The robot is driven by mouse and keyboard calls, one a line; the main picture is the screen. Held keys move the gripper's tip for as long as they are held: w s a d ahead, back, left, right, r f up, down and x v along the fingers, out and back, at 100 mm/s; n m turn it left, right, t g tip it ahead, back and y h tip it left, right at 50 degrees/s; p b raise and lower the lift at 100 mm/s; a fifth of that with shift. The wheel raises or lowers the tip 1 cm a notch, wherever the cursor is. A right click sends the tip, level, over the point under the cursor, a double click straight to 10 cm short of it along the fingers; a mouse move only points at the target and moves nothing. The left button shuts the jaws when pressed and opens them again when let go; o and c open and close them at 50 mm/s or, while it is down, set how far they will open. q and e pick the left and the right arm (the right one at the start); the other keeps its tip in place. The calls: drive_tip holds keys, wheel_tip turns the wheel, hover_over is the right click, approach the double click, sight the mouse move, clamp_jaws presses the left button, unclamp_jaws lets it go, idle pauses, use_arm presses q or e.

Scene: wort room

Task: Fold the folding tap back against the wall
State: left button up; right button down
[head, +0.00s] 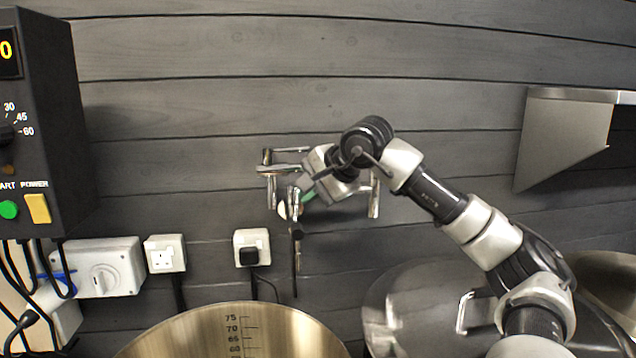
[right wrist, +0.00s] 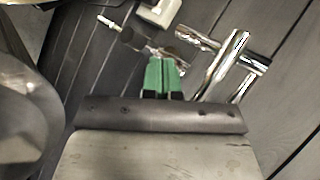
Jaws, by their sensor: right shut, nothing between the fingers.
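The chrome folding tap (head: 285,168) is on the grey plank wall, at the centre of the head view. Its bars run sideways, with upright chrome ends at left and right, and a thin dark length hangs below. My right gripper (head: 306,196) is in front of it and hides its middle. In the right wrist view the green fingers of my right gripper (right wrist: 163,66) are together and empty. Chrome tubes of the tap (right wrist: 222,65) lie just beyond and to the right of them. I cannot tell whether the fingertips touch the tap. My left gripper is out of view.
A black control box (head: 40,130) is at left, above sockets (head: 165,253) and a switch (head: 103,268) with cables. An open steel vessel (head: 180,335) stands below the tap; a domed metal lid (head: 400,300) is right of it. A steel shelf (head: 565,135) juts out at right.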

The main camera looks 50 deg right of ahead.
sight(275, 206)
drive_tip(key=w+f+p, duration=0.1)
drive_tip(key=w, duration=0.1)
drive_tip(key=w+f+p, duration=0.1)
drive_tip(key=w, duration=0.1)
drive_tip(key=w+p, duration=0.1)
drive_tip(key=w, duration=0.2)
drive_tip(key=shift+w+f, duration=0.1)
drive_tip(key=shift+f, duration=0.3)
drive_tip(key=w+m+h+p, duration=0.1)
drive_tip(key=w+d+m+h+p, duration=0.1)
drive_tip(key=shift+w+d+r+m, duration=0.1)
drive_tip(key=shift+w+d+m, duration=0.1)
drive_tip(key=shift+w+m, duration=0.1)
